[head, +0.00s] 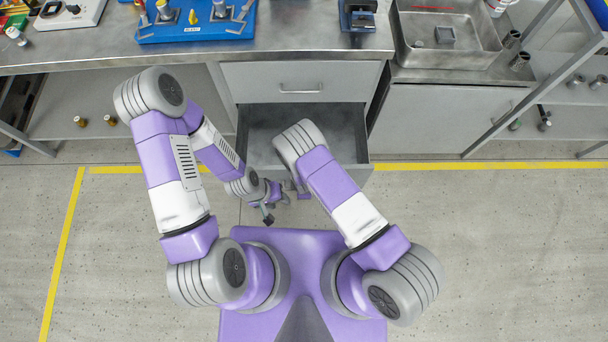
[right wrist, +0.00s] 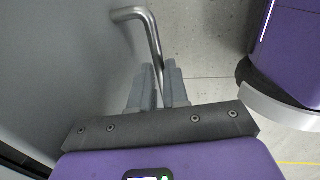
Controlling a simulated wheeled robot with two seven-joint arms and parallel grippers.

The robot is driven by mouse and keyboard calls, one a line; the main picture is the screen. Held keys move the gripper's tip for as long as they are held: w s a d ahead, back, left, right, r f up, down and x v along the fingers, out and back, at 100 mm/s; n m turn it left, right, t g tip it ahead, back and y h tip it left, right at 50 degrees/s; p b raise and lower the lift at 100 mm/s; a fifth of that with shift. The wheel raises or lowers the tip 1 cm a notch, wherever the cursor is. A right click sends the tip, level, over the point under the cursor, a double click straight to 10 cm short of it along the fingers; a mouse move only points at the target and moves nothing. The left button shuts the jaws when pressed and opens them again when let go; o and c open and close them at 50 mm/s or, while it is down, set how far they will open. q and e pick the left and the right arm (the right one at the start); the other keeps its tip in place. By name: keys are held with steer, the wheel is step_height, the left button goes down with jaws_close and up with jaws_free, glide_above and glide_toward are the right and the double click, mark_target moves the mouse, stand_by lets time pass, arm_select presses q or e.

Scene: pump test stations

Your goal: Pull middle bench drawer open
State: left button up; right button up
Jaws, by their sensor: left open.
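The middle bench drawer (head: 345,125) stands pulled out below the shut top drawer (head: 268,75). The visible part of its grey inside is empty. My right arm covers much of its front. In the right wrist view, the drawer's bent metal bar handle (right wrist: 146,28) runs down between the fingers of my right gripper (right wrist: 161,90), which look closed on it. In the head view the right gripper is mostly hidden by its own arm. My left gripper (head: 275,208) is open and empty, in front of the drawer near its left side.
The bench top above holds a blue tray (head: 190,30) with parts and a metal basin (head: 405,45). A cupboard door (head: 435,120) is to the right of the drawer. Open shelves stand at both sides. Floor with yellow lines (head: 62,255) is clear around my base.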

steer(key=o, duration=0.4)
steer(key=shift+c, duration=0.2)
step_height(320, 180, up, 8)
steer(key=s+p, duration=0.1)
steer(key=p, duration=0.1)
steer(key=shift+s+f, duration=0.2)
steer(key=shift+f, duration=0.05)
steer(key=s+d+r+m+y, duration=0.2)
steer(key=s+d+r+m, duration=0.2)
steer(key=m, duration=0.6)
steer(key=s+d+r+m+g+y, duration=0.1)
steer(key=s+d+r+m+y, duration=0.1)
steer(key=s+d+r+m, duration=0.2)
steer(key=d+r+m, duration=0.3)
steer(key=m, duration=0.4)
steer(key=shift+s+d+r+g, duration=0.3)
steer(key=shift+s+r, duration=0.05)
steer(key=shift+r, duration=0.05)
